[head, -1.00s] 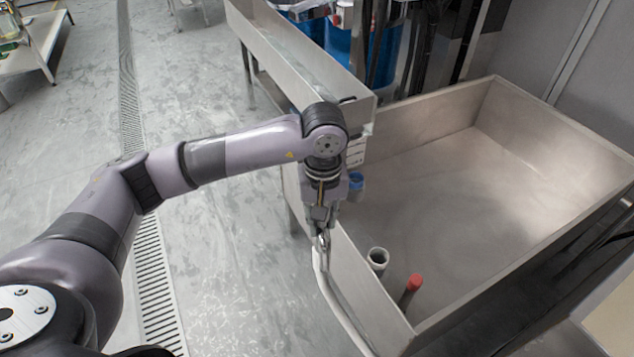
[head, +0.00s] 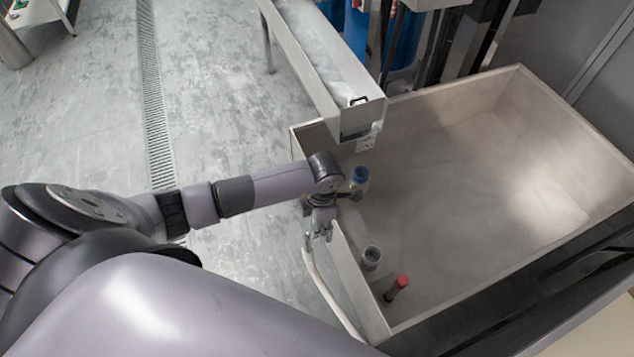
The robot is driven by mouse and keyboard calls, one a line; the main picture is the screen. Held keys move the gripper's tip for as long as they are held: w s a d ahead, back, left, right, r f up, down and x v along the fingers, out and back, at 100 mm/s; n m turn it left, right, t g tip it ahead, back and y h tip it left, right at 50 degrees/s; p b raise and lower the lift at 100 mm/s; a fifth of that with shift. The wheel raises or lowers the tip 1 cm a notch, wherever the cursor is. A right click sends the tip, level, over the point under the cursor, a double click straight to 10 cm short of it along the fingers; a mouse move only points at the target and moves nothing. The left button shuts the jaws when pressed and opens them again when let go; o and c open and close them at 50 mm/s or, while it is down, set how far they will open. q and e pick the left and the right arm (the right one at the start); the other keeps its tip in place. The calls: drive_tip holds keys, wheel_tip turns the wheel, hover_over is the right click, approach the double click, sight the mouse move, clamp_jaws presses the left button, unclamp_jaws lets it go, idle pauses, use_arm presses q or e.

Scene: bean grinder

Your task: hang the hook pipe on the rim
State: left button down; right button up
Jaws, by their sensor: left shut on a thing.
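The hook pipe (head: 325,292) is a thin, pale, curved pipe. My left gripper (head: 317,238) is shut on its upper end. The pipe runs from the gripper down and to the right, along the outer side of the bin's left wall. The rim (head: 353,270) is the top edge of that wall of the large metal bin. The pipe looks close beside the rim; I cannot tell whether they touch. The pipe's lower end is hidden behind my arm at the bottom edge. My right gripper is not in view.
Inside the bin (head: 470,190), along its left wall, stand a grey cup-like pipe end (head: 372,257), a red-topped piece (head: 397,288) and a blue-topped piece (head: 359,177). A metal chute (head: 335,75) reaches over the bin's far left. The bin's middle is empty. Grey floor is open at left.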

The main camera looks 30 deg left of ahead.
use_arm(q)
drive_tip(key=shift+w+d+b, duration=0.45)
drive_tip(key=shift+w+d, duration=0.2)
drive_tip(key=shift+w, duration=0.2)
drive_tip(key=shift+w+d+b, duration=0.45)
drive_tip(key=shift+w+d, duration=0.2)
drive_tip(key=shift+w, duration=0.15)
drive_tip(key=shift+w+d+b, duration=1.25)
drive_tip(key=shift+w+d, duration=0.15)
drive_tip(key=shift+w, duration=0.4)
drive_tip(key=shift+a+f+b, duration=0.1)
drive_tip(key=shift+f+b, duration=4.15)
drive_tip(key=shift+f, duration=1.15)
drive_tip(key=shift+s, duration=0.1)
drive_tip(key=c, duration=1.3)
unclamp_jaws()
